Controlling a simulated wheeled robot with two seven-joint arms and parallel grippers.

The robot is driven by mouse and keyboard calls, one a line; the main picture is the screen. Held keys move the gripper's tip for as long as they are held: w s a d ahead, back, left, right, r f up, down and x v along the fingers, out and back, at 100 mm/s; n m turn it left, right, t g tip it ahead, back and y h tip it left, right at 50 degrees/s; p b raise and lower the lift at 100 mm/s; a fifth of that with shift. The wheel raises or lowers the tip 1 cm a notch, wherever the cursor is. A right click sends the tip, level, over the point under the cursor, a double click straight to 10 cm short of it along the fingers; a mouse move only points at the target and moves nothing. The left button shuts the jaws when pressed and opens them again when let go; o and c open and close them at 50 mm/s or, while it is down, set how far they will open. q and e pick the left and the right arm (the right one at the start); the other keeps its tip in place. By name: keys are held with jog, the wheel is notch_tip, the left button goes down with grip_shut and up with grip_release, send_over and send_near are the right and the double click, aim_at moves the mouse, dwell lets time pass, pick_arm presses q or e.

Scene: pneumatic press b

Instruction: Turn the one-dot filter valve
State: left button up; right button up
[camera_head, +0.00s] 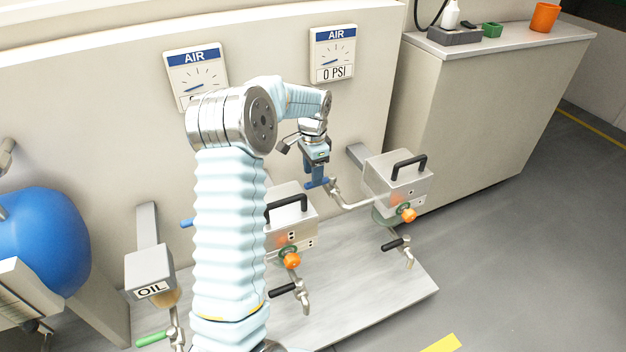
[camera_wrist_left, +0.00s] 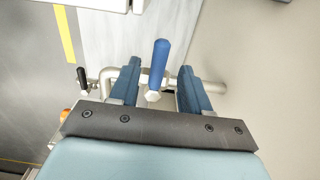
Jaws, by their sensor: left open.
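My left gripper (camera_head: 316,182) reaches down behind the panel-side filters, at the pipe of the right filter box (camera_head: 398,184). In the left wrist view its two blue fingers (camera_wrist_left: 160,68) are open, one on each side of a blue valve handle (camera_wrist_left: 161,58). The handle stands between them with a gap visible on both sides. The valve sits on a bent metal pipe (camera_head: 352,204). A second filter box (camera_head: 291,226) stands to the left, partly behind my arm. The dot marks on the boxes are too small to read surely. My right gripper is not in view.
Two AIR gauges (camera_head: 333,54) hang on the beige wall. An oil box (camera_head: 149,271) and a blue tank (camera_head: 42,238) are at left. Orange knobs (camera_head: 408,215) and black-handled drain valves stick out below the filters. A counter (camera_head: 500,45) stands at right; grey floor is clear.

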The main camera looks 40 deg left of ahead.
pick_arm(q)
jog(key=shift+f, duration=1.5)
grip_shut()
